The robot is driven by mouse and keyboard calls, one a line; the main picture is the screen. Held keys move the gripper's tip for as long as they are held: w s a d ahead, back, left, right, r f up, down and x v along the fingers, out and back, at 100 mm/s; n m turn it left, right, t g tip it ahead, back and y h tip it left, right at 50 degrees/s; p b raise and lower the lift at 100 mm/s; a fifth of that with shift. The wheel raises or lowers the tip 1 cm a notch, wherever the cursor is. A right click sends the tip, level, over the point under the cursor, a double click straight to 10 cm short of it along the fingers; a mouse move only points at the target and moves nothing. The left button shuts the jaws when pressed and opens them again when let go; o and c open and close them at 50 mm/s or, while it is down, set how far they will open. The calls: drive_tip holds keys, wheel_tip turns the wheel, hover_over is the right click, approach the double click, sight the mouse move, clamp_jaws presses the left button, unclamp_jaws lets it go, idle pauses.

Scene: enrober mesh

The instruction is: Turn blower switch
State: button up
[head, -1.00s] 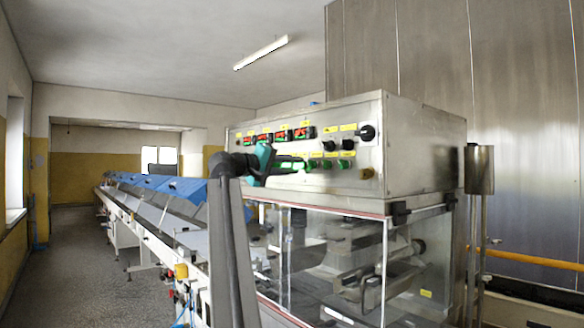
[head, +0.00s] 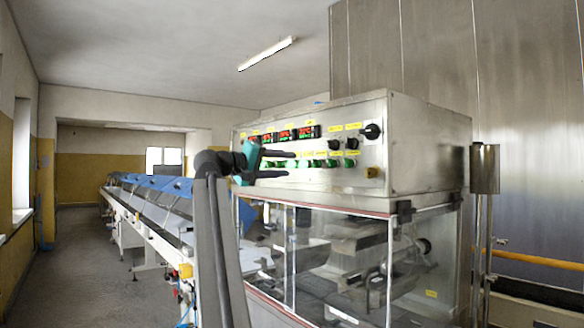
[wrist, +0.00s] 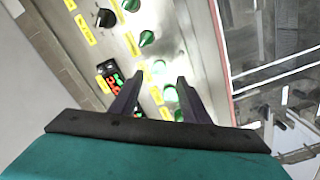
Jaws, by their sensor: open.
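The steel control panel (head: 356,176) carries several green knobs and lit buttons (head: 331,162) in its lower row, and black rotary knobs (head: 352,143) higher up on the right. The yellow labels are too small to read, so I cannot tell which one is the blower switch. My gripper (head: 290,164) is open and empty, in front of the panel's left part. In the wrist view, my gripper (wrist: 160,82) has a lit green button (wrist: 170,93) between its fingers in the picture. A green knob (wrist: 147,38) and a black knob (wrist: 104,18) lie beyond the fingertips. Contact is not visible.
Red digital displays (head: 285,135) line the panel's upper left. A clear-walled enclosure (head: 340,255) lies below the panel. A long conveyor (head: 150,225) runs back on the left, with free floor (head: 80,260) beside it. A steel post (head: 484,170) stands at right.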

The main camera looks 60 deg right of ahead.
drive_tip(key=v, duration=0.8)
drive_tip(key=shift+a+b, duration=0.25)
drive_tip(key=shift+b, duration=0.1)
drive_tip(key=shift+w, duration=0.15)
